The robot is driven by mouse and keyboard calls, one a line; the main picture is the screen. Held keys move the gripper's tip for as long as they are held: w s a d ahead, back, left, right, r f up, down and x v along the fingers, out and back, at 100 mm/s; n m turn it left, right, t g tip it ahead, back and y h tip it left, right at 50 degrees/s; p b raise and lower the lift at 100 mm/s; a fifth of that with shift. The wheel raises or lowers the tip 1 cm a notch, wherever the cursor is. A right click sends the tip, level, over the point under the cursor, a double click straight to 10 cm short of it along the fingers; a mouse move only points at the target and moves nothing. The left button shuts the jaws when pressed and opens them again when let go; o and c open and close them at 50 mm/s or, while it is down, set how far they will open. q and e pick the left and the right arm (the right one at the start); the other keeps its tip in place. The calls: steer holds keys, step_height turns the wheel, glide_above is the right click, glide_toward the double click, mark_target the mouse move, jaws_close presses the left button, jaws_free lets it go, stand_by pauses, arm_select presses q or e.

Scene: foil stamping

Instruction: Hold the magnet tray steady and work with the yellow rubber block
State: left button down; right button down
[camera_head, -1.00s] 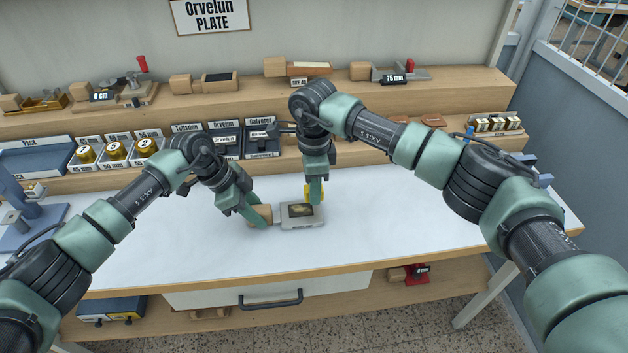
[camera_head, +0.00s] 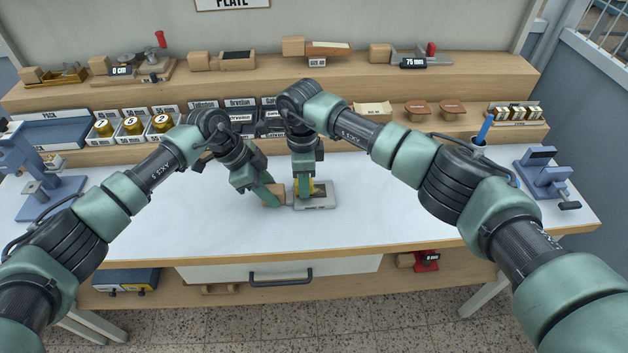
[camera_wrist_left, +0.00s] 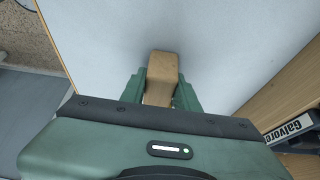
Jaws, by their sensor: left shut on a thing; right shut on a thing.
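The magnet tray (camera_head: 318,202) is a flat grey plate on the white table, with a wooden handle (camera_head: 281,194) on its left. My left gripper (camera_head: 272,196) is shut on that handle; the left wrist view shows the handle (camera_wrist_left: 162,72) between both fingers. My right gripper (camera_head: 304,187) points down at the left part of the tray, shut on the yellow rubber block (camera_head: 318,188). The block is mostly hidden by the fingers, and I cannot tell whether it touches the tray's surface. The piece on the tray is largely covered.
A blue-grey press (camera_head: 550,178) stands at the right end of the table and another blue-grey device (camera_head: 45,180) at the left. Tiered wooden shelves with stamps, labelled boxes and tools run along the back. The table's front and middle right are clear.

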mark_target(328, 190)
steer(key=shift+a, duration=0.55)
steer(key=shift+d, duration=3.35)
steer(key=shift+d+r, duration=0.15)
arm_select(q)
steer(key=shift+w, duration=0.1)
arm_select(e)
steer(key=shift+r, duration=0.9)
step_height(328, 190, up, 6)
arm_select(q)
steer(key=c, duration=1)
jaws_free()
steer(key=shift+o, duration=0.2)
steer(key=shift+r, duration=0.1)
